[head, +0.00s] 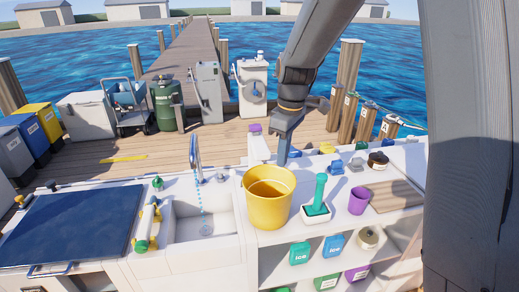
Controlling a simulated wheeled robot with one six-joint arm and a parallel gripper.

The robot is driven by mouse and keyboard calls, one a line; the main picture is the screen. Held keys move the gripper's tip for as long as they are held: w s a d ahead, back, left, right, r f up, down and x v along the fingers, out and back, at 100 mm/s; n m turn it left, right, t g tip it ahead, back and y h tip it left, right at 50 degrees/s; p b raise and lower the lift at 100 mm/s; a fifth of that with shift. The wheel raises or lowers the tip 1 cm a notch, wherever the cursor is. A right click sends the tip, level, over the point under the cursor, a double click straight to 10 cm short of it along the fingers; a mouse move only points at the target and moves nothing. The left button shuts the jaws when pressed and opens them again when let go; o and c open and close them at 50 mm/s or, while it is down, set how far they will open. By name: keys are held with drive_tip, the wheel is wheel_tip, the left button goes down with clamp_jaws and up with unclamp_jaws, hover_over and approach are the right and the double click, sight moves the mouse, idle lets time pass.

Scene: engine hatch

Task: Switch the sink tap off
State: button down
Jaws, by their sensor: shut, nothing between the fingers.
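The sink tap (194,152) is a tall, thin metal spout at the back edge of the white sink (185,230). A dotted blue stream of water runs from it down to the basin floor near the drain. A small grey knob (220,176) stands right of the tap's base, and a green-topped fitting (157,183) stands to its left. My gripper (283,160) points down behind the yellow bucket, well to the right of the tap and apart from it. It is shut and empty. Its tips are small in the view.
A yellow bucket (268,205) stands on the counter right of the sink. Beyond it are a green-handled tool (318,195) in a white tray, a purple cup (359,200) and a wooden board (396,194). A dark blue panel (70,225) lies left. My arm blocks the right side.

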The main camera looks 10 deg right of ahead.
drive_tip(key=s+d+f+m+t+b, duration=0.1)
drive_tip(key=s+d+f+m, duration=0.1)
drive_tip(key=s+m, duration=0.3)
drive_tip(key=s+d+f+m+b, duration=0.1)
drive_tip(key=s+d+f+m, duration=0.15)
drive_tip(key=s, duration=0.45)
drive_tip(key=s+f+m+g+b, duration=0.1)
drive_tip(key=s+f+m+b, duration=0.2)
drive_tip(key=s+f+b, duration=0.3)
wheel_tip(320, 180, down, 4)
drive_tip(key=shift+s+d+f+h+b, duration=0.2)
drive_tip(key=shift+s+h+b, duration=0.1)
drive_tip(key=shift+b, duration=0.75)
